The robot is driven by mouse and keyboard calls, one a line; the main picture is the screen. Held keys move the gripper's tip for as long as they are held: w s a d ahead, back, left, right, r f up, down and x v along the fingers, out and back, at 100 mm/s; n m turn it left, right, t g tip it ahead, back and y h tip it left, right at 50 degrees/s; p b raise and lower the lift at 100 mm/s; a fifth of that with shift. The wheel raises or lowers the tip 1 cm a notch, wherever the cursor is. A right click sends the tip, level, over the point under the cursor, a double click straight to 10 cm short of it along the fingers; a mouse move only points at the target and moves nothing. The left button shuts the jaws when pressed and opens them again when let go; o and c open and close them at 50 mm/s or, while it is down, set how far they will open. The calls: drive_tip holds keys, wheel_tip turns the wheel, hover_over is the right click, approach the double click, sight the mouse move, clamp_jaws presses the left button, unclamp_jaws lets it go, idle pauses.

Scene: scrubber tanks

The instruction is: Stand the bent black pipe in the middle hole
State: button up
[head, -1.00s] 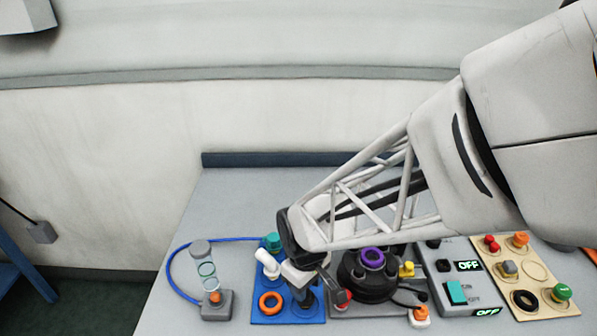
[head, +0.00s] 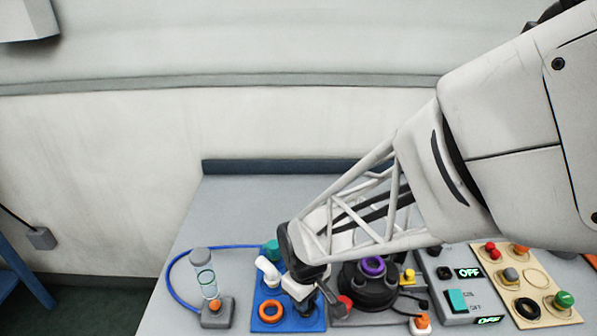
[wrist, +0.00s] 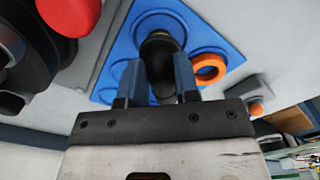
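The bent black pipe (wrist: 160,52) stands on the blue board (wrist: 117,80), with a dark, rounded upper end. In the wrist view it lies between the two fingers of my gripper (wrist: 160,85). The fingers flank it closely on both sides. I cannot tell whether they press on it. In the head view my gripper (head: 308,305) is low over the blue board (head: 290,325), and hides most of the pipe. The black round base with a purple ring (head: 373,266) on top stands just right of my gripper. I cannot make out the middle hole.
An orange ring (head: 270,311), a white bent pipe (head: 267,270) and a teal piece (head: 271,249) are on the blue board. A clear tube stand (head: 206,285) with a blue hose is at left. A red knob (head: 345,304) is close right of my gripper. Switch panels fill the right.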

clamp_jaws()
drive_tip(key=shift+r, duration=0.1)
drive_tip(key=shift+r, duration=0.1)
drive_tip(key=shift+r, duration=2.3)
drive_tip(key=shift+r, duration=0.1)
drive_tip(key=shift+w+d+r, duration=0.2)
drive_tip(key=shift+w+d, duration=0.1)
drive_tip(key=shift+d, duration=0.05)
drive_tip(key=w+d+r+m, duration=0.1)
drive_tip(key=w+d+r, duration=0.2)
drive_tip(key=d+r, duration=0.2)
drive_tip(key=w+d+r+m, duration=0.2)
drive_tip(key=d+r, duration=0.3)
drive_tip(key=d, duration=0.5)
drive_tip(key=shift+w+d+r, duration=0.2)
drive_tip(key=shift+w+r, duration=0.05)
drive_tip(key=shift+w, duration=0.45)
